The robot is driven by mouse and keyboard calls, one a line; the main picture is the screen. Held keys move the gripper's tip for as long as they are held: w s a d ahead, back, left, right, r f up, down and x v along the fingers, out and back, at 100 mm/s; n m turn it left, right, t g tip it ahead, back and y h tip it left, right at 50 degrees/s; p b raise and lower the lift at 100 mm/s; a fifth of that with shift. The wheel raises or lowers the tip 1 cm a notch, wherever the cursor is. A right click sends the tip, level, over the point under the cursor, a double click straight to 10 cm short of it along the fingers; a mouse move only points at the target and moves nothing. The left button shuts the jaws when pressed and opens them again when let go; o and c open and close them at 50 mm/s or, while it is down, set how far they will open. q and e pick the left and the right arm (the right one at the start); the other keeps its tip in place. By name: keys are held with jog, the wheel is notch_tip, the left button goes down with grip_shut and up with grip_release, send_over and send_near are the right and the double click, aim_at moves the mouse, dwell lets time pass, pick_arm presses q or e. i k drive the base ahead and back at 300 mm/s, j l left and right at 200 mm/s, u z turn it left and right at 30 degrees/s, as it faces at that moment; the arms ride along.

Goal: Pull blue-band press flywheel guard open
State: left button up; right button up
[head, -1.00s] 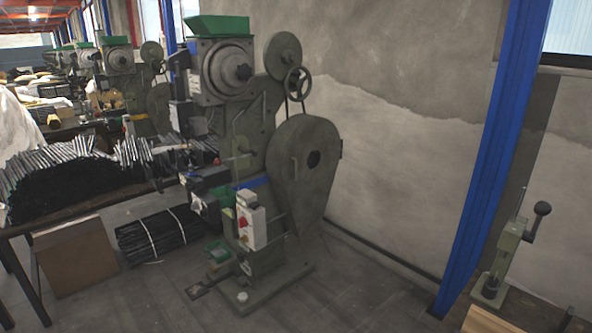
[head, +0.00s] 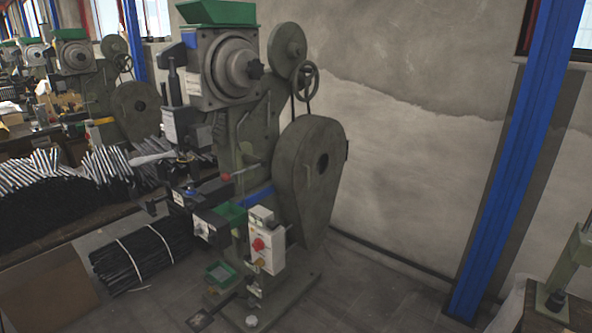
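The rivet press with a blue band (head: 258,197) stands in the middle of the head view. Its flywheel guard (head: 305,178) is a large grey-green teardrop-shaped cover on the right side, with a round dark hole near its middle. The guard sits against the press body and looks closed. A small dark part shows at its right edge (head: 346,150). Neither of my grippers is in view.
A control box with a red button (head: 266,243) is on the press front. Bundled dark rods (head: 140,258) lie on the floor at left. A blue column (head: 510,170) stands at right, near a small green hand press (head: 566,262). Floor right of the press is clear.

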aim_at(316, 194)
jog(key=i+j+z, duration=0.1)
jog(key=i, duration=0.35)
jog(key=i+j+z, duration=0.15)
jog(key=i+j, duration=0.15)
jog(key=i+j+z, duration=0.1)
jog(key=i+j, duration=0.15)
jog(key=i, duration=0.25)
